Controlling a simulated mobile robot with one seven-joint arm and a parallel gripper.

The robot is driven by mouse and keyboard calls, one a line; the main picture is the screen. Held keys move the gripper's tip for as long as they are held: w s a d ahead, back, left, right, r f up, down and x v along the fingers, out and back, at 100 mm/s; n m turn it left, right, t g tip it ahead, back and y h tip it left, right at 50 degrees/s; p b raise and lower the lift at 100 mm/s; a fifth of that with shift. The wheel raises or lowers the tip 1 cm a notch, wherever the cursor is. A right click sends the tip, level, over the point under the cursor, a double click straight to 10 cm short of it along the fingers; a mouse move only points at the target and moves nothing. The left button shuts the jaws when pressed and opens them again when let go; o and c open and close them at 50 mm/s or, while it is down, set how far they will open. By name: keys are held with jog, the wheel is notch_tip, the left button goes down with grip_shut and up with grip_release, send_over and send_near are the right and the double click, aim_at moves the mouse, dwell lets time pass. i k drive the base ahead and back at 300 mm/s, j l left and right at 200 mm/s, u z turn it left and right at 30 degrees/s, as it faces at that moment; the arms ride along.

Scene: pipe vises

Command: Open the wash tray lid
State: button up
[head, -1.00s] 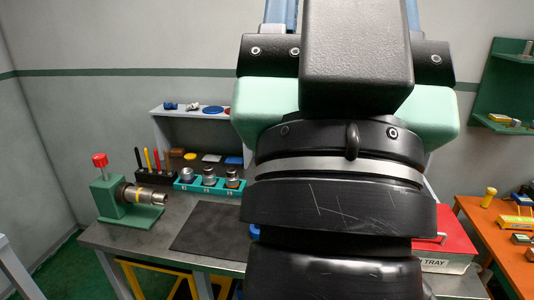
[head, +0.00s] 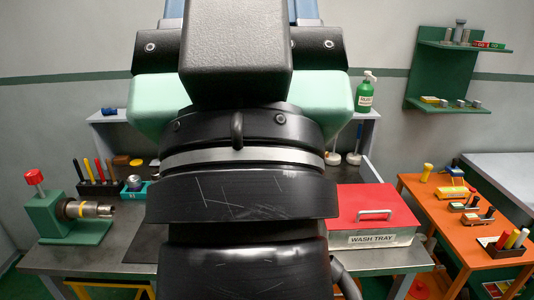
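The wash tray (head: 386,238) stands on the right part of the grey workbench, with a "WASH TRAY" label on its front. Its red lid (head: 350,202) is closed and lies flat, with a pale bar handle (head: 375,213) near the front edge. The left side of the tray is partly covered by my own arm. My arm fills the middle of the head view, and my gripper does not show.
A green pipe vise (head: 60,218) with a red knob stands at the bench's left end. A rack of colored tools (head: 97,185) is behind it. A green spray bottle (head: 365,92) stands on a rear shelf. An orange table (head: 470,240) with small items is at right.

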aim_at(363, 206)
jog(key=i+l, duration=0.65)
jog(key=i, duration=0.25)
jog(key=i+l+z, duration=0.1)
jog(key=i+l, duration=0.25)
jog(key=i, duration=0.05)
